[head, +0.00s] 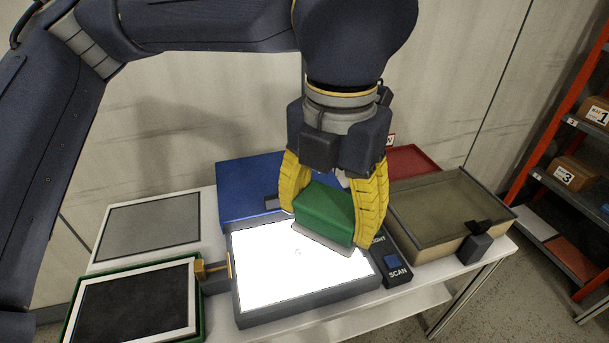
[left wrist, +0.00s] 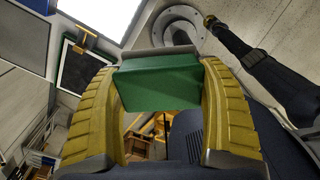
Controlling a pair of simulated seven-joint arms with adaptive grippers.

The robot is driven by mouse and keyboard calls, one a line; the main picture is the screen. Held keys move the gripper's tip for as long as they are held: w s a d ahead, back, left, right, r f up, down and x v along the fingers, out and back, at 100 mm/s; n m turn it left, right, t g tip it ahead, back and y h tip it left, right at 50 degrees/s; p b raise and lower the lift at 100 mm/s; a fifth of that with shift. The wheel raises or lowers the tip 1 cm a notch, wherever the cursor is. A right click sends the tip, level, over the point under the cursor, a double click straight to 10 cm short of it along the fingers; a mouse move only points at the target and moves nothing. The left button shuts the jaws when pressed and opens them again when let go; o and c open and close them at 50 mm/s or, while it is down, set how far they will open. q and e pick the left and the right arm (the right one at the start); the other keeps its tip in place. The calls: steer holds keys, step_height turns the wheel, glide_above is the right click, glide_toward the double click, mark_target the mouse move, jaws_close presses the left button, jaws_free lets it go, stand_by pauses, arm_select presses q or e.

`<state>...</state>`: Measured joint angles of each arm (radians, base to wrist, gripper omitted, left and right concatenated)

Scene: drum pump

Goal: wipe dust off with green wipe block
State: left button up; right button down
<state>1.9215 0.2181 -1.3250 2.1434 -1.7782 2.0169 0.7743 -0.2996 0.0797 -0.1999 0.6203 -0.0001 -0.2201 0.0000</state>
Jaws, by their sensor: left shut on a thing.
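The green wipe block (head: 325,212) has a pale grey pad on its underside. My left gripper (head: 335,210), with yellow ribbed fingers, is shut on the block and holds it over the right part of a bright white lit panel (head: 275,275). I cannot tell whether the pad touches the panel. In the left wrist view the block (left wrist: 160,82) sits between both fingers. A tiny faint mark shows near the panel's middle; no other dust can be made out. My right gripper is not in view.
A scan button box (head: 394,267) adjoins the panel's right side. A lidded, glass-topped box (head: 450,215) stands at right, a blue tray (head: 243,180) behind. A green-framed dark panel (head: 130,305) and a grey mat (head: 150,225) lie at left. A red-framed shelf (head: 570,180) stands far right.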

arm_select(q)
steer(key=w+f+n, duration=0.1)
steer(key=w+f, duration=0.6)
steer(key=f, duration=0.6)
glide_above(310, 265)
step_height(310, 265, down, 13)
steer(key=shift+s+d+f, duration=0.1)
steer(key=shift+f, duration=1.5)
steer(key=shift+s+f, duration=0.1)
steer(key=shift+f, duration=1.45)
steer(key=shift+f, duration=1.1)
steer(key=shift+w, duration=0.2)
